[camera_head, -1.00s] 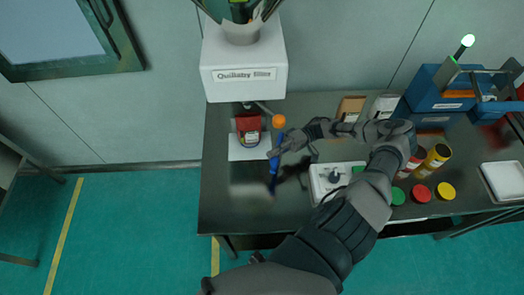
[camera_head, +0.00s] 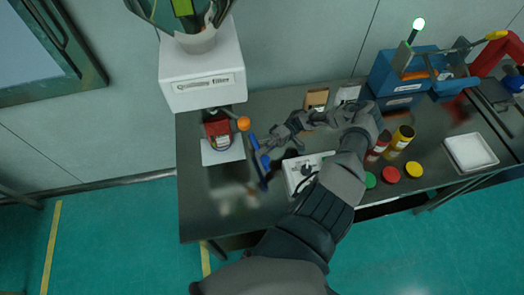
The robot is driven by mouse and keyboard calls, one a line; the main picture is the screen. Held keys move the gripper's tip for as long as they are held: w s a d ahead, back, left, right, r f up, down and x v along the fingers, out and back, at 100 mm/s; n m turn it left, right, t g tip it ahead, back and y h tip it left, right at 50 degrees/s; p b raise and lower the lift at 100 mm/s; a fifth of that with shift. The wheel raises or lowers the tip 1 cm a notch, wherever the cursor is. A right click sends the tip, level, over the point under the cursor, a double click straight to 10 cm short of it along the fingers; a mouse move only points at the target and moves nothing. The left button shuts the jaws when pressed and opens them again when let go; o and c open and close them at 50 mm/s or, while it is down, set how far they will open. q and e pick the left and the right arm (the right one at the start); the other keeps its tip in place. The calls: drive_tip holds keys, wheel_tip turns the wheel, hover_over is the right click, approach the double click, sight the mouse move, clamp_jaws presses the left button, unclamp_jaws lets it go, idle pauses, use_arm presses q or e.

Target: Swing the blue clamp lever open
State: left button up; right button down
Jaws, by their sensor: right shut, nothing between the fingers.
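A slim blue lever-like bar (camera_head: 265,162) with a dark lower part stands over the table, left of the white box (camera_head: 297,179). It leans, with its upper end to the left. My right gripper (camera_head: 262,146) is at the upper part of this bar. Its fingers are shut with nothing between them. They appear to overlap the bar in the picture; I cannot tell if they touch it. The bar's lower end and pivot are blurred and dark. My left gripper is not in view.
A blue machine (camera_head: 400,75) and a white tray (camera_head: 471,152) are farther right.

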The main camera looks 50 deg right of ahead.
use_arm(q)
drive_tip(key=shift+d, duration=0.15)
use_arm(e)
drive_tip(key=shift+w+a, duration=0.1)
drive_tip(key=shift+a+r, duration=0.15)
drive_tip(key=shift+a, duration=0.25)
drive_tip(key=shift+d, duration=0.25)
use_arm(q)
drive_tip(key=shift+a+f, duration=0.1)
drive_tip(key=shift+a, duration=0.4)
use_arm(e)
drive_tip(key=s+d, duration=0.1)
drive_tip(key=d, duration=0.5)
drive_tip(key=shift+d, duration=0.35)
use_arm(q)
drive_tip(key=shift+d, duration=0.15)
use_arm(e)
drive_tip(key=shift+d, duration=0.2)
